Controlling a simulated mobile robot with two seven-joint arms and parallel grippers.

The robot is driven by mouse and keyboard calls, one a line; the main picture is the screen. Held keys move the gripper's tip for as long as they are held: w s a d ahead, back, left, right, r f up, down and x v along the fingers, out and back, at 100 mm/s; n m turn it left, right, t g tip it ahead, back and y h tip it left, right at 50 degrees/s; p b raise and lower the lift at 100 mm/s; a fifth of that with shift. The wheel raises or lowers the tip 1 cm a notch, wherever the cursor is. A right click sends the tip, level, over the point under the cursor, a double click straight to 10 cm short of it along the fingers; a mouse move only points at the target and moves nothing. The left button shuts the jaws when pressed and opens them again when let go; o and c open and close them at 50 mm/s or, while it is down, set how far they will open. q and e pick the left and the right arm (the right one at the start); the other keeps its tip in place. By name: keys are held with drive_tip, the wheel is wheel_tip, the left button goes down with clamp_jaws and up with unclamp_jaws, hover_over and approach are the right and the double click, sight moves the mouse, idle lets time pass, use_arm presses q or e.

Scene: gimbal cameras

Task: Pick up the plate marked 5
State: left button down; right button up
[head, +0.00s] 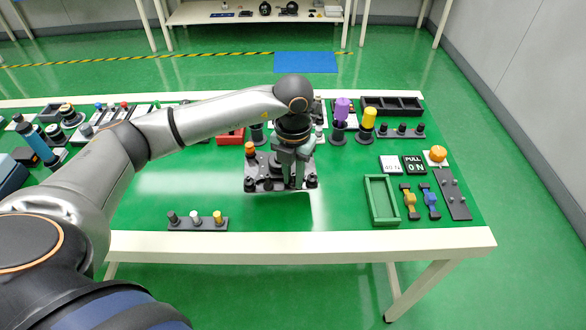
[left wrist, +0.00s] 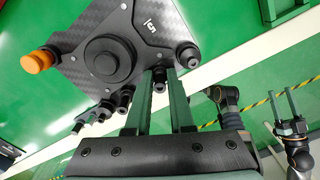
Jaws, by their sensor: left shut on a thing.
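The plate marked 5 (left wrist: 140,40) is dark and square, with a large round black disc in its middle, several black knobs and an orange knob at one corner. In the head view the plate (head: 257,182) is over the front middle of the green table. My left gripper (left wrist: 161,76) is shut on the plate at its edge, beside a small black knob. In the head view my left gripper (head: 292,180) comes down onto it from above and hides part of it. My right gripper (left wrist: 281,97) is open and empty in the left wrist view.
A small rack with three knobs (head: 197,224) lies at front left. A green tray (head: 381,200), yellow and blue clamp-like pieces and a grey strip (head: 453,193) lie at right. Purple (head: 342,107) and yellow pieces stand behind. The table's front middle is clear.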

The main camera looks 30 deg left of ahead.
use_arm(q)
drive_tip(key=s+d+p, duration=0.1)
drive_tip(key=s+d, duration=0.6)
drive_tip(key=s, duration=0.4)
drive_tip(key=s+d+p, duration=0.1)
drive_tip(key=s+d, duration=0.6)
drive_tip(key=s, duration=0.4)
drive_tip(key=shift+s, duration=0.35)
idle(0.7)
